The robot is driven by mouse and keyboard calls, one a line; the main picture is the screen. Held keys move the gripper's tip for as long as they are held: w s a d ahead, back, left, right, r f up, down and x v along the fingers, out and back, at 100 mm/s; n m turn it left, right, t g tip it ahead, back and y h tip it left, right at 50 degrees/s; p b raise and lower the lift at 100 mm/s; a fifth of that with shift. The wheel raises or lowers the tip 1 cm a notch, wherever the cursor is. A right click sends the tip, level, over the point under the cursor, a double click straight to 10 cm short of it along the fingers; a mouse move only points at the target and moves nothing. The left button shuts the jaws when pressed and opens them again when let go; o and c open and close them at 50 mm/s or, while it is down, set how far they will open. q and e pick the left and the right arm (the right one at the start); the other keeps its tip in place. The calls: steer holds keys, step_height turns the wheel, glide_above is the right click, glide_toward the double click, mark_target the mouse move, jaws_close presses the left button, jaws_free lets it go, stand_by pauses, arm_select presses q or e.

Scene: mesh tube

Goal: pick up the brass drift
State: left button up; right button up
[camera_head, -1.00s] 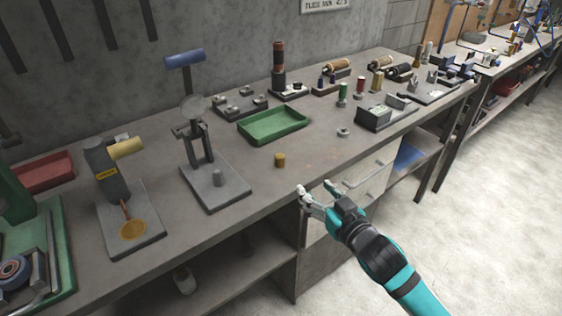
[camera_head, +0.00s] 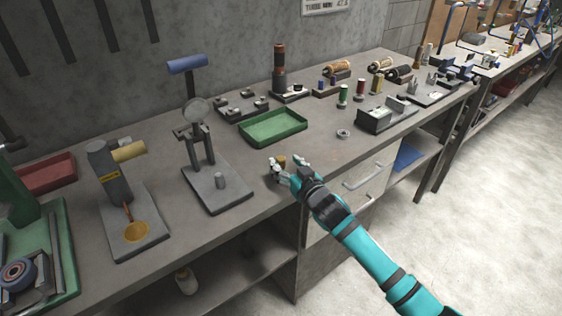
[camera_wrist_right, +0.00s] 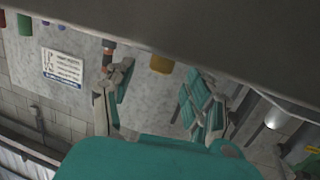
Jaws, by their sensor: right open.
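The brass drift (camera_head: 281,160) is a short brass cylinder standing upright on the workbench, near its front edge. My right gripper (camera_head: 287,168) is open beside it, on the front side, and its fingers partly cover the lower part of the drift in the head view. In the right wrist view, where the scene appears upside down, the drift (camera_wrist_right: 161,64) shows beyond and between the spread fingers (camera_wrist_right: 162,90). I see no contact between fingers and drift. My left gripper is not in view.
A green tray (camera_head: 273,128) lies behind the drift. A press stand on a grey base (camera_head: 217,190) is to the left, and a small metal ring (camera_head: 343,134) to the right. The bench top around the drift is clear. A drawer front (camera_head: 352,185) is below the bench edge.

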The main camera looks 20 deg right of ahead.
steer(key=x, duration=0.2)
steer(key=shift+w+a+f, duration=0.1)
steer(key=shift+w+f, duration=0.05)
steer(key=shift+w, duration=0.2)
steer(key=shift+s, duration=0.1)
jaws_close()
